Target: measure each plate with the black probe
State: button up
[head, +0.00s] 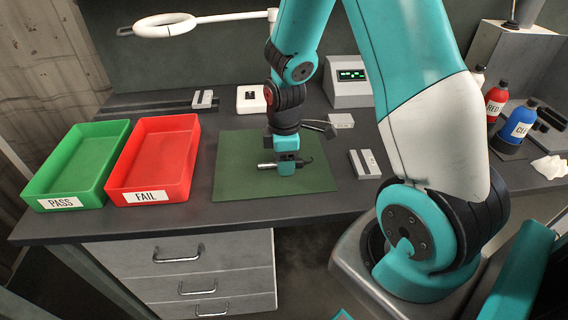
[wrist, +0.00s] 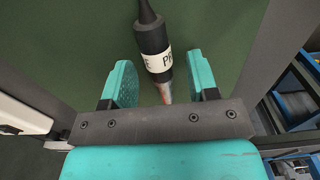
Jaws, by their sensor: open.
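The black probe (head: 267,165) lies on the green mat (head: 235,183), with a silvery tip and a dark cable end. In the wrist view the probe (wrist: 151,38) has a white label, partly readable. My gripper (head: 285,168) is low over the mat at the probe. In the wrist view my gripper (wrist: 160,75) is open, with one finger on each side of the probe and gaps between. Grey, plate-like pieces lie on the bench: one right of the mat (head: 364,163), one behind it (head: 341,120) and one at the back left (head: 203,98).
A green PASS tray (head: 122,133) and a red FAIL tray (head: 190,130) stand at the left. A box with a green-lit display (head: 350,75) stands at the back. Red (head: 496,97) and blue (head: 522,115) bottles stand at the right. A white ring lamp (head: 165,25) hangs at the upper left.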

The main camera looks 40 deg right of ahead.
jog(key=shift+f, duration=0.3)
grip_shut()
jog(key=shift+r, duration=0.15)
